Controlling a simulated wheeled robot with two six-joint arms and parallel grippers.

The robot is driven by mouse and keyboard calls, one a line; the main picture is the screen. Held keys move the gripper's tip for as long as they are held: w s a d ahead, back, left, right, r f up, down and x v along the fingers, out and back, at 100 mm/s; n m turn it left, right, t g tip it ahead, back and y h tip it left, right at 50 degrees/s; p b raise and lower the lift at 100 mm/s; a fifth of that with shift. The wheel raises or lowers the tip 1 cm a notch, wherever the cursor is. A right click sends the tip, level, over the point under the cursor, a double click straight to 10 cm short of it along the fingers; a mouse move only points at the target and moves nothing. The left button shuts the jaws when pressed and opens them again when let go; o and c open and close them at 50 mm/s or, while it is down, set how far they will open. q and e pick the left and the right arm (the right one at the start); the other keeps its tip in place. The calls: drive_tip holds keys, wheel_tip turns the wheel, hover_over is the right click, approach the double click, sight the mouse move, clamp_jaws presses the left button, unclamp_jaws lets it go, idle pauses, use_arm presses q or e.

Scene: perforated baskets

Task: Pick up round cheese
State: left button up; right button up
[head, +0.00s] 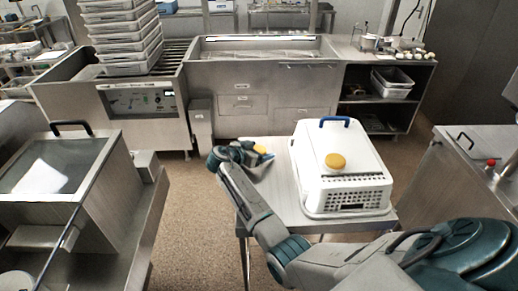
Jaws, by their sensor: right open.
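A round yellow cheese (335,161) lies on top of the white perforated basket (345,197). The basket stands on a small metal table and has a blue handle. Another small yellow thing (260,149) shows at my right gripper (264,160), partly hidden by it; I cannot tell its full shape. My right arm comes in from the lower right and bends to the left. Its gripper is open over the table's left end, left of the basket and apart from the round cheese. My left gripper is not in view.
The small table (285,181) has a narrow bare strip left of the basket. A steel machine with a glass lid (50,170) stands at the left. Stacked white baskets (122,38) stand at the back left. A steel counter (480,150) is at the right.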

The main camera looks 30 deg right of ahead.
sight(259, 149)
drive_tip(key=c, duration=1.1)
wheel_tip(259, 149, up, 9)
drive_tip(key=b, duration=0.4)
drive_tip(key=shift+f, duration=0.15)
drive_tip(key=shift+r+b, duration=0.3)
drive_tip(key=shift+r, duration=0.35)
